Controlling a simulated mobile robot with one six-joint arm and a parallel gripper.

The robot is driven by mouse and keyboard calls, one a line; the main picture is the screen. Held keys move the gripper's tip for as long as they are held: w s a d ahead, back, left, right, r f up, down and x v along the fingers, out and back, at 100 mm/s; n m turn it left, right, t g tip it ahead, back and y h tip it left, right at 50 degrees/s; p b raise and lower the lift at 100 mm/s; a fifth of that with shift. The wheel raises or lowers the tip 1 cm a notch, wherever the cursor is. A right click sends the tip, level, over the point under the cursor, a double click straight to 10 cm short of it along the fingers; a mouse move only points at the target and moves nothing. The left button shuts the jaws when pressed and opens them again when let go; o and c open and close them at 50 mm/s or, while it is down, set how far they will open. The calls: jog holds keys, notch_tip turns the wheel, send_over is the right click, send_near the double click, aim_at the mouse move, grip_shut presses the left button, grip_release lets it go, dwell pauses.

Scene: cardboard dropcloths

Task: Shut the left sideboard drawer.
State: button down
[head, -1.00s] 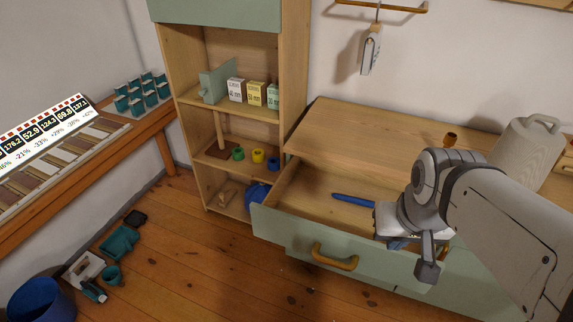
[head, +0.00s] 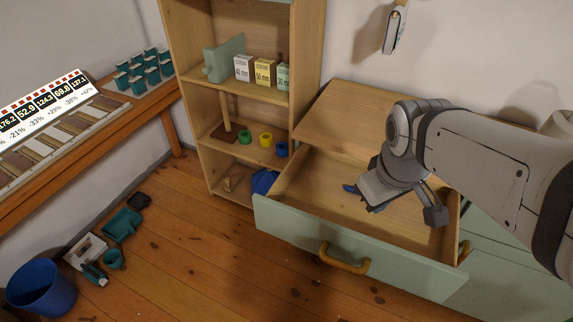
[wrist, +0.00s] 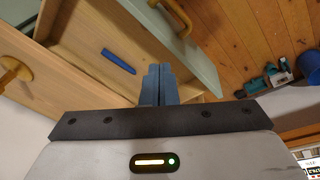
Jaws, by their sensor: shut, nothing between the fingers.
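The left sideboard drawer (head: 352,250) is pulled well out, with a pale green front and a wooden bar handle (head: 344,260). It also shows in the wrist view (wrist: 78,48). A blue object (wrist: 118,61) lies on the drawer floor; in the head view my arm partly hides it. My gripper (wrist: 158,84) is shut and empty, its dark fingers together in the wrist view.
The sideboard top (head: 345,118) is behind the drawer. An open shelf unit (head: 250,100) stands to its left, with a blue item (head: 264,181) low down near the drawer. A blue bucket (head: 42,287) and tools lie on the floor at left. The floor before the drawer is clear.

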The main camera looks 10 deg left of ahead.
jog(key=w+a+f+n+b, duration=0.5)
jog(key=a+f+n+b, duration=0.4)
jog(key=a+f+n, duration=0.25)
jog(key=n+b, duration=1.1)
jog(key=n, duration=0.3)
send_near(273, 225)
jog(key=shift+h, duration=0.4)
jog(key=shift+s+x, duration=0.25)
jog(key=shift+x, duration=0.75)
jog(key=shift+s+x, duration=0.2)
jog(key=shift+x, duration=0.8)
jog(key=shift+s+x, duration=0.25)
jog(key=shift+x, duration=0.75)
jog(key=shift+d+f, duration=0.1)
jog(key=shift+f, duration=0.05)
